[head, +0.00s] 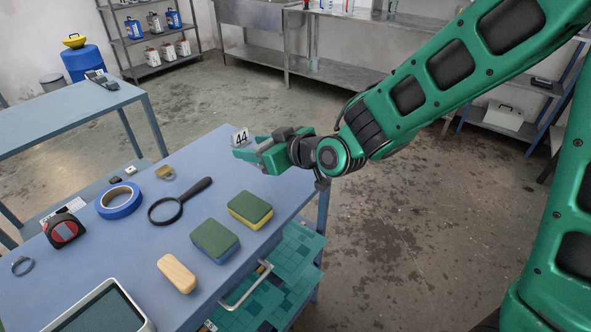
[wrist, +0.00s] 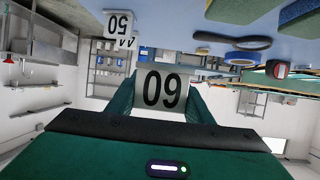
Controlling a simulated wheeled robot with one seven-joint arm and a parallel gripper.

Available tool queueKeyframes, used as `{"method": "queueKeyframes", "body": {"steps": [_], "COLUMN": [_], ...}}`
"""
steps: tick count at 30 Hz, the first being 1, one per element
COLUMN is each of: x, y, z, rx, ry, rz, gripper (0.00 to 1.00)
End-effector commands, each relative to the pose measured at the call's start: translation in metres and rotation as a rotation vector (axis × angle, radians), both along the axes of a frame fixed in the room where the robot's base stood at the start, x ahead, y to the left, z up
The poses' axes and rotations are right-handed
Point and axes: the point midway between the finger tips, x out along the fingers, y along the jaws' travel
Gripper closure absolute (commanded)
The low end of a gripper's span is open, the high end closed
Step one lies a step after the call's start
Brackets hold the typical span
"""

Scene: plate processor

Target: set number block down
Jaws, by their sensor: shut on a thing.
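My gripper (wrist: 162,100) is shut on a white number block (wrist: 163,90), whose near face shows dark digits that look like 60 in this inverted view. The green fingers are on both sides of it. A second white number block (wrist: 118,28), with faces looking like 50 and 44, stands at upper left in the wrist view. In the head view my gripper (head: 247,150) is at the far corner of the blue table (head: 190,165). A block marked 44 (head: 240,138) shows just behind it. I cannot tell whether the held block touches the table.
On the table are a magnifying glass (head: 180,202), blue tape roll (head: 119,200), tape measure (head: 63,229), padlock (head: 165,172), two sponges (head: 250,210) (head: 215,240), a wooden block (head: 177,273) and a tablet (head: 103,312). Bare table lies left of my gripper.

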Motion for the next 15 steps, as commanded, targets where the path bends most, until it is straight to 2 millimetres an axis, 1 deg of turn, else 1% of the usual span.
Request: {"method": "queueKeyframes", "body": {"steps": [2, 5, 15], "x": [0.002, 0.009, 0.06], "y": [-0.001, -0.007, -0.05], "z": [-0.001, -0.007, -0.047], "rx": [0.0, -0.001, 0.0], "ry": [0.0, 0.004, 0.004], "rz": [-0.001, -0.005, -0.009], "gripper": [0.78, 0.78, 0.78]}}
